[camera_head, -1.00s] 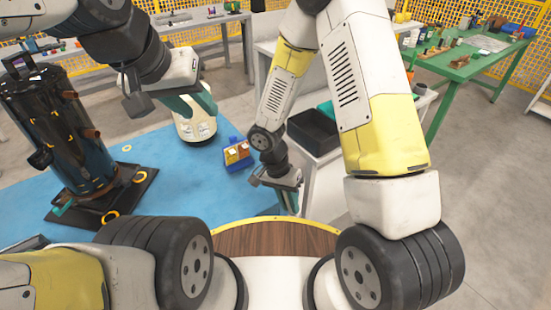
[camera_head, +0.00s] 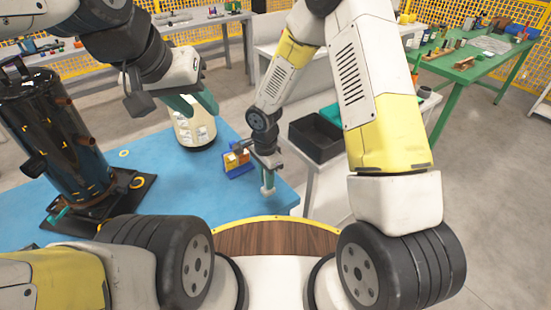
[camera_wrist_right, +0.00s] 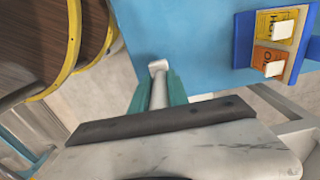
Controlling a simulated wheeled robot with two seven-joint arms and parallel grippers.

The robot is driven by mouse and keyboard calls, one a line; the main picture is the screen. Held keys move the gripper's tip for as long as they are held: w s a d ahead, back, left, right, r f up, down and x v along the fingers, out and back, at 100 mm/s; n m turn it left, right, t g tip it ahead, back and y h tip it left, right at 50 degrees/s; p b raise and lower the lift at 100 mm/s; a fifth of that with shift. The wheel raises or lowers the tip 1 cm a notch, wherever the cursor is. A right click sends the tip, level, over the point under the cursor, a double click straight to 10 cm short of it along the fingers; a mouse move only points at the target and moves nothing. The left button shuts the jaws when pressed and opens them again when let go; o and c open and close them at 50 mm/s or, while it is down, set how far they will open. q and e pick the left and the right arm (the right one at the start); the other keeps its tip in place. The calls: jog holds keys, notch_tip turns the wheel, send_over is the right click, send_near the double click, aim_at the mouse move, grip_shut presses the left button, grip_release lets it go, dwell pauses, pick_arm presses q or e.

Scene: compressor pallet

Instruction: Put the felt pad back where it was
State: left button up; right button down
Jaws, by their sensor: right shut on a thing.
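My right gripper (camera_head: 267,185) points down over the front right part of the blue mat (camera_head: 200,205). Its teal fingers also show in the right wrist view (camera_wrist_right: 159,91), shut on a slim pale piece (camera_wrist_right: 158,67) with a wider, block-like end. I take this piece for the felt pad, but its material cannot be made out. Whether its end touches the mat is unclear. My left gripper (camera_head: 200,101) hangs near the cream canister, with its teal fingers partly overlapping, so its opening is unclear.
A blue holder (camera_head: 239,171) with yellow and orange faces stands just left of my right gripper; the wrist view shows white blocks on it. A black compressor (camera_head: 55,130) stands on the left. The cream canister (camera_head: 194,130) is farther back. A black bin (camera_head: 315,137) stands right.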

jog(key=w+d+f, duration=0.1)
jog(key=w+f, duration=0.1)
jog(key=w+d+f, duration=0.1)
jog(key=f, duration=0.1)
jog(key=shift+w+d, duration=0.35)
jog(key=shift+w, duration=0.05)
jog(key=c, duration=1.3)
grip_release()
